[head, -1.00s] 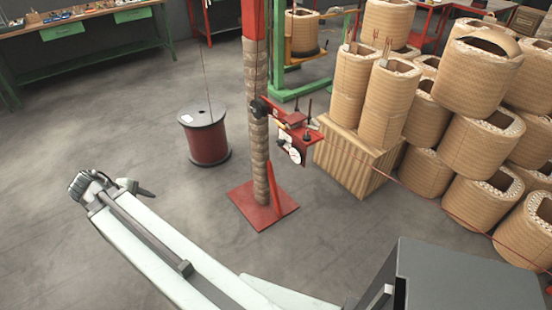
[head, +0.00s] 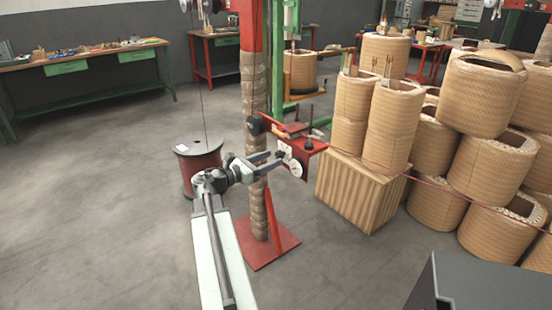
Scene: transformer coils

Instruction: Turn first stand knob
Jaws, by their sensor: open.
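The first stand is a red post (head: 252,45) wrapped in tan material lower down, on a red base plate (head: 270,250). A red bracket (head: 312,147) sticks out to its right at mid-height. A round black knob (head: 254,125) sits at the bracket's left end, and white round dials or knobs (head: 296,168) are on its front face. I cannot tell which one the task names. My gripper (head: 274,160) is open in front of the post, its fingers pointing right at the white dials. Contact cannot be made out at this size.
A dark red wire spool (head: 200,165) stands behind my arm. A wooden crate (head: 355,190) bears tan coils, with more coils (head: 480,160) stacked to the right. A red wire runs across there. A workbench (head: 90,75) stands at the back left. The left floor is clear.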

